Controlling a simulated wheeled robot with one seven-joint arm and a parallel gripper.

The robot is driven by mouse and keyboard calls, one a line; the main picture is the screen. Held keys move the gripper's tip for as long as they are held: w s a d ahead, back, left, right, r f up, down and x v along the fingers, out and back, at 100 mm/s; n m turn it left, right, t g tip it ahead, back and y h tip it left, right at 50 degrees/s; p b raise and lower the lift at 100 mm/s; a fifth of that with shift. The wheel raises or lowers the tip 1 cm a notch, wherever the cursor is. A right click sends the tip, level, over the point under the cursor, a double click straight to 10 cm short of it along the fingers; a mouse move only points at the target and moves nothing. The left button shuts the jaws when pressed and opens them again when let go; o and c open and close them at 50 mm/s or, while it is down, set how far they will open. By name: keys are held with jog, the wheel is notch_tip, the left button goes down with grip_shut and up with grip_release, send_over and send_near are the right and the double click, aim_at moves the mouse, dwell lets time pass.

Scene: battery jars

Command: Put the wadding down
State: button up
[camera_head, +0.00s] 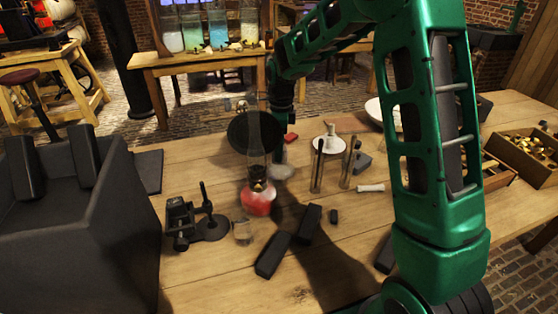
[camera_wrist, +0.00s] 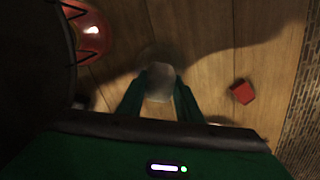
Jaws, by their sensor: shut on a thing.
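The wadding is a pale grey, soft-looking lump (camera_wrist: 160,84) between the two green fingers of my gripper (camera_wrist: 160,92) in the wrist view. My gripper is shut on it. In the head view the wadding (camera_head: 281,173) shows as a grey lump low over the wooden table (camera_head: 200,265), just right of and behind the red-based lamp. I cannot tell whether its underside touches the table. My gripper is partly hidden there by the dark disc-shaped part and the lamp's glass.
The lamp (camera_head: 257,200) with a tall glass chimney stands close to the wadding. A small red block (camera_head: 291,137) lies behind, with upright rods (camera_head: 318,170) to the right. Black blocks (camera_head: 272,255) and a small glass (camera_head: 242,232) lie in front. Bare wood shows between them.

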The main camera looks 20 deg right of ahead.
jog(key=shift+f, duration=2.15)
jog(key=o, duration=1)
jog(key=shift+f, duration=0.1)
notch_tip(320, 180, up, 12)
jog(key=shift+d+r, duration=0.1)
jog(key=shift+d, duration=0.05)
